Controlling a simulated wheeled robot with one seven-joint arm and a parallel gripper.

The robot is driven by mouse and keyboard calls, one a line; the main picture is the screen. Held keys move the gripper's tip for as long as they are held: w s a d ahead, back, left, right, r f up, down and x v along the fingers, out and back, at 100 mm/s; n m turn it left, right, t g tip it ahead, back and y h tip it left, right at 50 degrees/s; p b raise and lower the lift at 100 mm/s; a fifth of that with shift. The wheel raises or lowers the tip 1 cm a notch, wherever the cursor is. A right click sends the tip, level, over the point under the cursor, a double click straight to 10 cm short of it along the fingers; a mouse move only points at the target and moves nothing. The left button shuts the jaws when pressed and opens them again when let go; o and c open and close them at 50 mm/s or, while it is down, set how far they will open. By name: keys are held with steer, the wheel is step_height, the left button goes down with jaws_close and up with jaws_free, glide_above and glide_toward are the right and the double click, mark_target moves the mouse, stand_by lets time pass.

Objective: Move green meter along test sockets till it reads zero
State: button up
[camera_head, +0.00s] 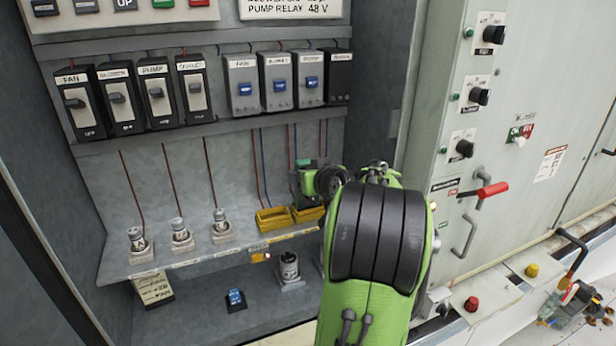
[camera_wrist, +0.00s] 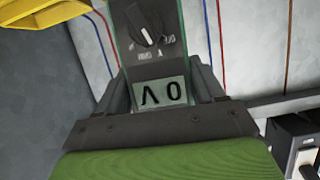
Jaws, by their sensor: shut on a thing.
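My gripper (camera_head: 325,182) is shut on the green meter (camera_head: 304,180), at the right end of the shelf inside the cabinet. In the wrist view the meter (camera_wrist: 155,70) sits between the two dark fingers. Its dial (camera_wrist: 145,28) and pale display (camera_wrist: 160,93) face the camera. The display appears upside down and reads 0 V. Two yellow sockets (camera_head: 272,219) (camera_head: 308,213) stand side by side on the shelf under the meter. A yellow socket edge (camera_wrist: 40,15) also shows in the wrist view. My arm hides what is further right; whether the meter touches a socket cannot be told.
Black breakers (camera_head: 155,95) and blue-switched ones (camera_head: 276,82) line the upper panel. Several fuses (camera_head: 181,232) stand on the shelf's left. A grey cylinder (camera_head: 289,266) and a blue switch (camera_head: 235,299) are below. The grey door (camera_head: 520,110) with knobs and a red-handled lever (camera_head: 484,191) is at right.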

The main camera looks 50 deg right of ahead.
steer(key=shift+f, duration=0.1)
stand_by(0.7)
steer(key=o, duration=1.6)
steer(key=shift+s, duration=0.1)
steer(key=b+v, duration=0.2)
steer(key=v, duration=1.3)
steer(key=shift+s+a, duration=0.25)
steer(key=shift+s, duration=0.05)
